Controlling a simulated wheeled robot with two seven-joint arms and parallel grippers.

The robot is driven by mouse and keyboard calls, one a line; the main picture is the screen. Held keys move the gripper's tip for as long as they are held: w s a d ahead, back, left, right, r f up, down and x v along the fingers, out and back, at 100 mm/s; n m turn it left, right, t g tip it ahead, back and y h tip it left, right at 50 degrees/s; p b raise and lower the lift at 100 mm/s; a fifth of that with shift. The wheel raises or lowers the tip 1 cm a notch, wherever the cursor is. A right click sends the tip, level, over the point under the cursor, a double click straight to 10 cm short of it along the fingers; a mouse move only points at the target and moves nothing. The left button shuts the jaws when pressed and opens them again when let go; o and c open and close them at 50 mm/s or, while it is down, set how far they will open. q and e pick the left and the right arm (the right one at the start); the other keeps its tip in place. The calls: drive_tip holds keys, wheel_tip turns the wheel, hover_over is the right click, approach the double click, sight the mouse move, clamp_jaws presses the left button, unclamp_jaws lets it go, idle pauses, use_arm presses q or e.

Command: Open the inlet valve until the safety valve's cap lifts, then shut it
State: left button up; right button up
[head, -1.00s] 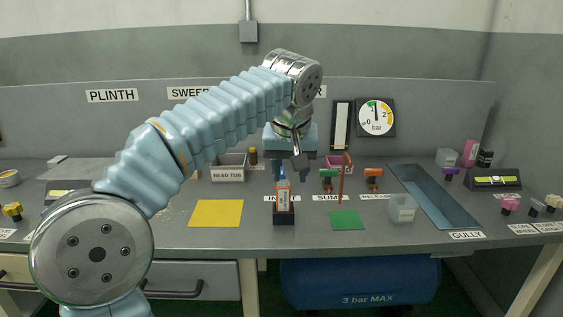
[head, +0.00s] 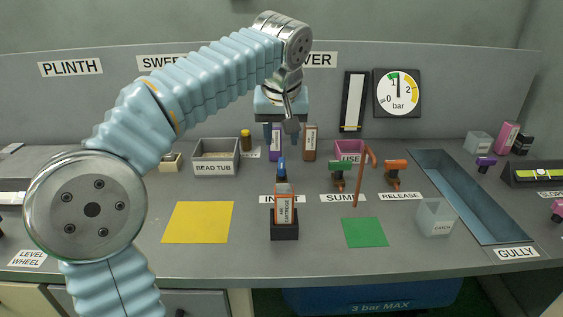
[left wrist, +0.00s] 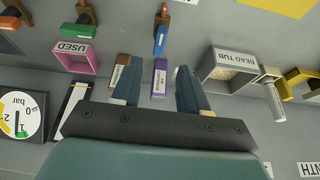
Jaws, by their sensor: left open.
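The handle also shows in the left wrist view (left wrist: 160,40). My left gripper (head: 281,136) is open and empty, behind and above the handle in the head view. The gauge (head: 397,93) needle points about straight up, near 1 bar. I cannot pick out the safety valve's cap.
A green-handled valve (head: 337,170) and an orange-handled valve (head: 395,167) stand right of the inlet, with a leaning red-brown rod (head: 366,175) between. The bead tub (head: 216,157) is left. Yellow (head: 198,222) and green (head: 364,232) mats lie bare in front.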

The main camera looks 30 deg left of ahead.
sight(282, 164)
use_arm(q)
drive_tip(key=b+x, duration=0.2)
drive_tip(key=x, duration=0.7)
drive_tip(key=shift+f, duration=0.25)
clamp_jaws()
